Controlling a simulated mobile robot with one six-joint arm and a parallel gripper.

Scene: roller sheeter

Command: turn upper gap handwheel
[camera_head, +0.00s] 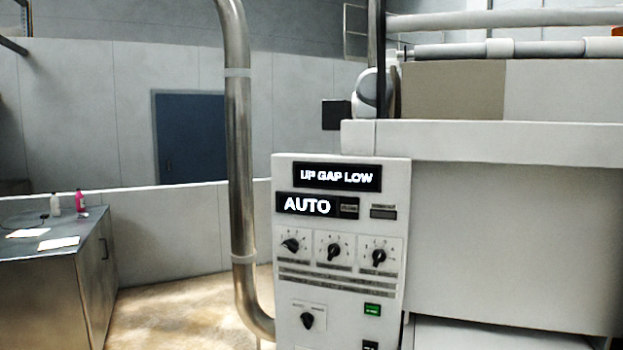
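No handwheel can be made out for certain. A rounded white and grey part (369,94) sits at the left end of the rollers, above the control panel. I cannot tell whether it is a handwheel. The white control panel (342,272) faces me, with an upper display (337,177) reading "UP GAP LOW" and a lower display (306,205) reading "AUTO". Below them are three black rotary knobs in a row, the middle one (334,251) among them, and a single knob (307,319) lower down. My gripper is not in view.
A steel pipe (239,150) rises left of the panel. The large white machine body (520,245) fills the right, with rollers (530,48) on top. A cabinet (58,278) with bottles and papers stands at the left. Some floor (170,305) is clear between cabinet and pipe.

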